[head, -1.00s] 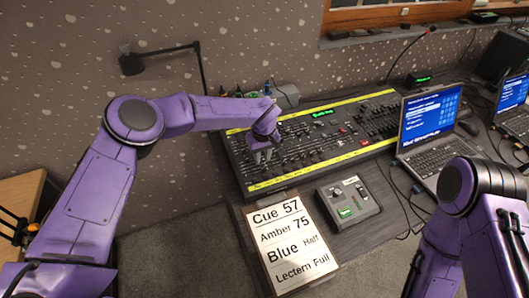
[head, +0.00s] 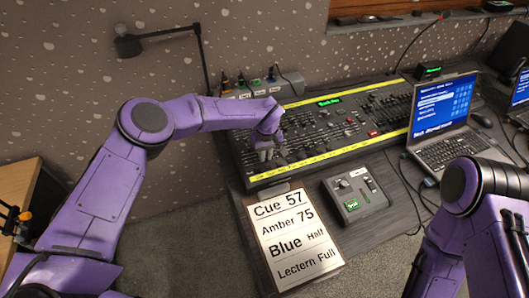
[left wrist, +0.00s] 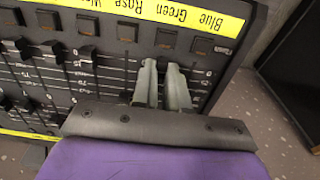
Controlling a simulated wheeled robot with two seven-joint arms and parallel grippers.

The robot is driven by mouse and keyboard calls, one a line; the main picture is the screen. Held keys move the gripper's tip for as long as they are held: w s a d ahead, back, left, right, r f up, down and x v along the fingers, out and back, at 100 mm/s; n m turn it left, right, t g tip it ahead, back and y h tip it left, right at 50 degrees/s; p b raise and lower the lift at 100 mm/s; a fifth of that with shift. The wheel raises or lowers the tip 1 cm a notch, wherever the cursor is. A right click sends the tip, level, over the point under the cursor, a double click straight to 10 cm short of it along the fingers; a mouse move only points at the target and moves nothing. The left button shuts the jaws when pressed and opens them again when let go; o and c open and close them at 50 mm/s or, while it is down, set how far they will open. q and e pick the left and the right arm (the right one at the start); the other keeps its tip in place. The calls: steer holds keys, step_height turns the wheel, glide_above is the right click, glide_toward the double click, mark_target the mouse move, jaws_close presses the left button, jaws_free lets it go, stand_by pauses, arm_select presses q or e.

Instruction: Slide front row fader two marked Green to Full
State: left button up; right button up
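The lighting console (head: 330,125) is a black desk with yellow label strips. In the left wrist view its near strip (left wrist: 150,10) reads upside down, with Blue, Green and Rose at the right end. My left gripper (head: 265,153) points down at the console's near left part. In the left wrist view its two grey fingers (left wrist: 163,88) stand a small gap apart, in line with the Green label's column. No fader cap shows clearly between them; the Green fader is hidden or too small to tell. My right gripper is out of view; only its arm shows at the right.
A cue sheet (head: 292,238) lies in front of the console, with a small grey control box (head: 353,194) beside it. An open laptop (head: 440,120) stands to the right. A desk lamp (head: 160,38) and cables are behind the console.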

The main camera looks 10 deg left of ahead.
arm_select(q)
steer(key=shift+w+a+r+b, duration=0.1)
steer(key=shift+w+a+b, duration=0.45)
steer(key=shift+w+b, duration=0.3)
steer(key=shift+w+a+r+b, duration=0.1)
steer(key=shift+w+a+b, duration=0.45)
steer(key=shift+w+b, duration=0.2)
steer(key=shift+w+a+b, duration=0.55)
steer(key=shift+w+b, duration=0.2)
steer(key=shift+w, duration=0.15)
steer(key=shift+r, duration=0.15)
steer(key=o, duration=0.5)
steer(key=shift+c, duration=0.2)
steer(key=shift+s+r+p, duration=0.1)
steer(key=shift+r+p, duration=0.9)
steer(key=shift+r, duration=0.3)
steer(key=shift+f, duration=0.1)
